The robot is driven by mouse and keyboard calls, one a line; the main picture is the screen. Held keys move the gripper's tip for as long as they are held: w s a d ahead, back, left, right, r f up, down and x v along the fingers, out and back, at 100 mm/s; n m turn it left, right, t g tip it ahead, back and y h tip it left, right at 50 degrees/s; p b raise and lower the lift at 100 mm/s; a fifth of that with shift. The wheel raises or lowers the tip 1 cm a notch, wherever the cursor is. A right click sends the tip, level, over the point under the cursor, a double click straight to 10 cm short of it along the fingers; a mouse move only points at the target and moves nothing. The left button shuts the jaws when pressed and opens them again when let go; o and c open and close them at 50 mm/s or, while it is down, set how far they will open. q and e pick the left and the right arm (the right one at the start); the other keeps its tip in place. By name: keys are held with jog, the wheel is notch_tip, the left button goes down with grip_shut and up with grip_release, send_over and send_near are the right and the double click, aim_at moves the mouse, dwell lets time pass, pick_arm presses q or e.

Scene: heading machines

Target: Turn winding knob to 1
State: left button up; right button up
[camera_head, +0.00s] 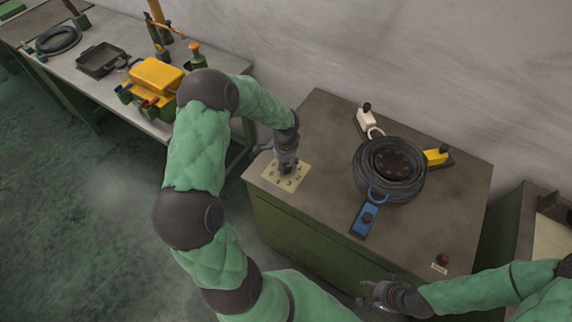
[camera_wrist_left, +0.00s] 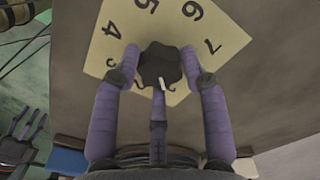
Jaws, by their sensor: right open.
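The winding knob (camera_wrist_left: 160,65) is black, with a white mark at its lower edge in the left wrist view. In the head view the plate (camera_head: 295,181) lies at the left corner of the brown-topped machine. My left gripper (camera_head: 286,165) is over it, pointing down. In the left wrist view the left gripper's (camera_wrist_left: 160,62) fingers stand either side of the knob; whether they press on it is unclear. My right gripper (camera_head: 377,295) is open and empty, off the machine's front edge.
On the brown machine top (camera_head: 312,118) a black cable coil (camera_head: 366,180) has white (camera_head: 367,119), yellow (camera_head: 437,156) and blue (camera_head: 366,217) clamps around it. A red button (camera_head: 442,260) is near the right corner. A bench with a yellow toolbox (camera_head: 157,75) stands left.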

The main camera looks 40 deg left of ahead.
aim_at(286, 166)
pick_arm(q)
jog(key=shift+o, duration=0.7)
jog(key=shift+r, duration=0.1)
jog(key=shift+w+r, duration=0.1)
jog(key=shift+r, duration=0.3)
notch_tip(286, 166, up, 11)
